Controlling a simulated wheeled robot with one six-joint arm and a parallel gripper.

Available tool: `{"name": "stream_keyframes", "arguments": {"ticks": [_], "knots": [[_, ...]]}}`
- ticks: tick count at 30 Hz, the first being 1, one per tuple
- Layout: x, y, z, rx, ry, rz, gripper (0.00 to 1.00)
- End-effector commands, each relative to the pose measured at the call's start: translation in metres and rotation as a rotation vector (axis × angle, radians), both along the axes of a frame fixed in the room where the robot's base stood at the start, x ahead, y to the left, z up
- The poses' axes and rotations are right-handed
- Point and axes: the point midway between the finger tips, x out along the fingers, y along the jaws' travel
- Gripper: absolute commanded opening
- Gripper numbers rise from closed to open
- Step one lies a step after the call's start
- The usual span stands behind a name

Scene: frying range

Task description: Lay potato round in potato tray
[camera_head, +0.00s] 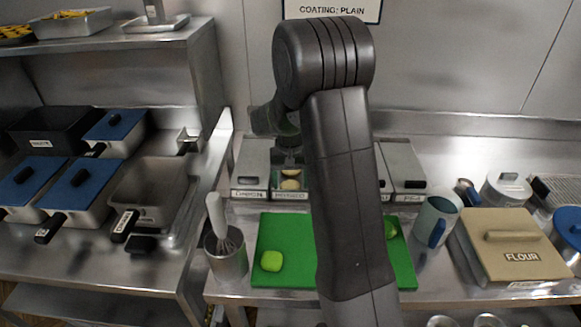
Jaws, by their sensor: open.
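An open tray (292,195) stands in the row of metal bins behind the green board; its small front label is hard to read, so I cannot confirm that it is the potato tray. Pale yellowish rounds (290,184) lie in it, one nearer and one farther back. My gripper (288,160) is open over the back part of this tray, just behind the rounds. Whether its fingertips touch anything is too small to tell. My arm hides the bins to the right of the tray and the middle of the green board.
A whisk pot (226,256) stands left; a mug (436,221) and flour box (512,246) stand right. Lidded bins (251,166) flank the tray. Fryers (152,189) are far left.

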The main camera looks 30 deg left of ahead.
Motion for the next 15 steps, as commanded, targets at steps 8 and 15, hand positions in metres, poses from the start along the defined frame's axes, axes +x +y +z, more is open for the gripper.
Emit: {"name": "stream_keyframes", "arguments": {"ticks": [8, 15], "knots": [[0.002, 0.002, 0.058, 0.010, -0.011, 0.002, 0.84], [0.002, 0.002, 0.108, 0.008, -0.009, 0.002, 0.84]]}}
